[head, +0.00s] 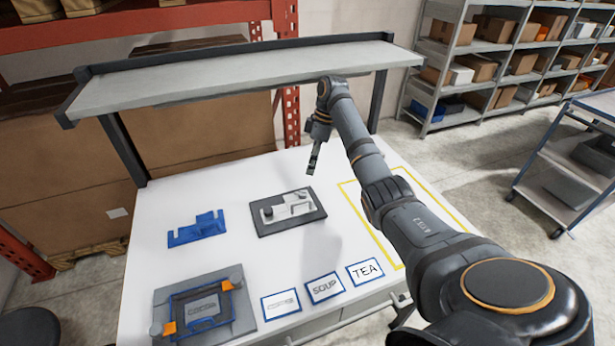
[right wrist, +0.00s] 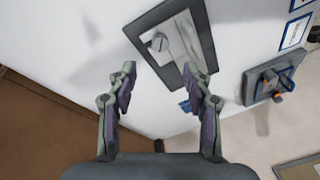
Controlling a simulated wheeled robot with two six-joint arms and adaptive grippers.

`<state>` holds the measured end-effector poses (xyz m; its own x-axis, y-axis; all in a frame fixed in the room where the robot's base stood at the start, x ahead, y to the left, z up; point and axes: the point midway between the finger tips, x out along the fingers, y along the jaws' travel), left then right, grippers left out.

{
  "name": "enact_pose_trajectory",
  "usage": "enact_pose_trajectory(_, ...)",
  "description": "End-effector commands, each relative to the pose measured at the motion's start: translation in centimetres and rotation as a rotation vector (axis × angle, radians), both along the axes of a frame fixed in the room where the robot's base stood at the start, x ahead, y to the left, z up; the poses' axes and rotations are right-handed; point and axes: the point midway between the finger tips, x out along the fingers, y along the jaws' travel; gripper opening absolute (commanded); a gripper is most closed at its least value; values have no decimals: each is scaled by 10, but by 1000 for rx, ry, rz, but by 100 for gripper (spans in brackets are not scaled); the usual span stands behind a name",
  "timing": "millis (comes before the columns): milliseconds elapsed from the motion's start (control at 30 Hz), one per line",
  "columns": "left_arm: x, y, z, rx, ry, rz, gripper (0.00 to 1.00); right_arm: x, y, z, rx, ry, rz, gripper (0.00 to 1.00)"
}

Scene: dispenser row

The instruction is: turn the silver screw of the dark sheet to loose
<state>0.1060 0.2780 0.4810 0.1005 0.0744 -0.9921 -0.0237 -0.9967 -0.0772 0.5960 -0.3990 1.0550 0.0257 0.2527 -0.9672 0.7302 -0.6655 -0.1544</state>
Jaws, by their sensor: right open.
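The dark sheet (head: 300,220) lies on the white table with a silver plate (head: 290,208) on it. In the right wrist view the dark sheet (right wrist: 199,35) is ahead of the fingers. A round silver screw head (right wrist: 158,42) with a dark line across it shows there near the sheet's left side; in the head view the screw (head: 267,212) is small. My right gripper (head: 314,160) is open and empty, above and behind the sheet, apart from it. Its two fingers (right wrist: 160,82) are spread in the right wrist view. My left gripper is out of view.
A blue bracket (head: 197,230) lies left of the sheet. A grey fixture (head: 240,315) with orange clips stands at the front left. Cards, including the SOUP card (head: 325,287) and TEA card (head: 365,271), lie along the front. A raised shelf (head: 240,75) spans the back.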

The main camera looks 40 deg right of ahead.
Motion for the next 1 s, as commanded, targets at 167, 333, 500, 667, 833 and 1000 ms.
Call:
enact_pose_trajectory(167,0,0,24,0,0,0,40,3,21,5,-124,138,-618,51)
enact_pose_trajectory(333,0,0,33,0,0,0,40,4,31,5,-191,174,-1051,51)
enact_pose_trajectory(500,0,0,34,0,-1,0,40,4,34,4,-207,178,-1205,51)
enact_pose_trajectory(667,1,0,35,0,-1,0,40,4,34,-1,-208,182,-1211,51)
enact_pose_trajectory(833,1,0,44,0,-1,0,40,3,34,-29,-210,184,-1209,51)
enact_pose_trajectory(1000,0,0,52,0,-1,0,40,3,34,-66,-209,183,-1208,51)
